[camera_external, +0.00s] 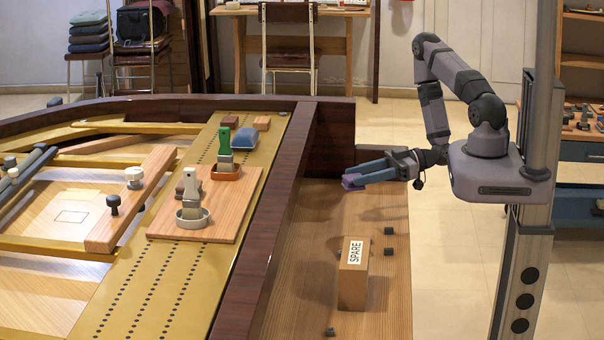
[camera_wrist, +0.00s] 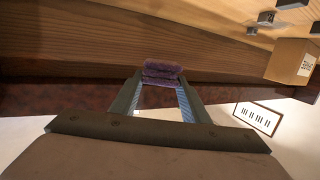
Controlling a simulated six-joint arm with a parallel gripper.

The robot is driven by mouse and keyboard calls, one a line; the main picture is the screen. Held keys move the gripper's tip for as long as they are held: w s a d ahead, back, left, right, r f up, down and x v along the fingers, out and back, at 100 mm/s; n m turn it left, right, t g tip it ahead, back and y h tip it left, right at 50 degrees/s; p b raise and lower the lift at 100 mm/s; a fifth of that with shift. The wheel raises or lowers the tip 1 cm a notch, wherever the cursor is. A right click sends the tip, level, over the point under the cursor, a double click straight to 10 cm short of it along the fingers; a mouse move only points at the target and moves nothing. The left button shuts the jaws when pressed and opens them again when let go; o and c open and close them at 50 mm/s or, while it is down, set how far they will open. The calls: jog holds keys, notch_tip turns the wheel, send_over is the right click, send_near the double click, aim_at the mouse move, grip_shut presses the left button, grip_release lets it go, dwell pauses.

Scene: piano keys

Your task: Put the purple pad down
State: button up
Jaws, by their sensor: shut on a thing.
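The purple pad (camera_external: 351,183) is small and sits at the tips of my gripper (camera_external: 362,176). In the wrist view the purple pad (camera_wrist: 162,69) shows as a fuzzy double-layered piece between the two fingertips of my gripper (camera_wrist: 163,84). My gripper is shut on it. The fingers point left in the external view, over the far part of the light wooden shelf (camera_external: 330,215), beside the dark piano rim. The pad appears to be held above the shelf, but its exact height is hard to tell.
On the shelf stand a box marked SPARE (camera_external: 353,285) and several small dark blocks (camera_external: 389,231). The dark rim (camera_external: 275,220) walls the shelf's left side. Beyond it, a wooden board (camera_external: 225,215) holds two tools in cups. A piano-key card (camera_wrist: 258,117) shows in the wrist view.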

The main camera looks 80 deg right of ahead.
aim_at(366, 217)
jog(key=shift+f, duration=4.75)
jog(key=shift+f, duration=0.15)
jog(key=o, duration=1)
jog(key=shift+r, duration=0.2)
jog(key=shift+b+v, duration=0.3)
jog(key=shift+v, duration=0.7)
jog(key=shift+b+v, duration=0.9)
jog(key=shift+v, duration=4.1)
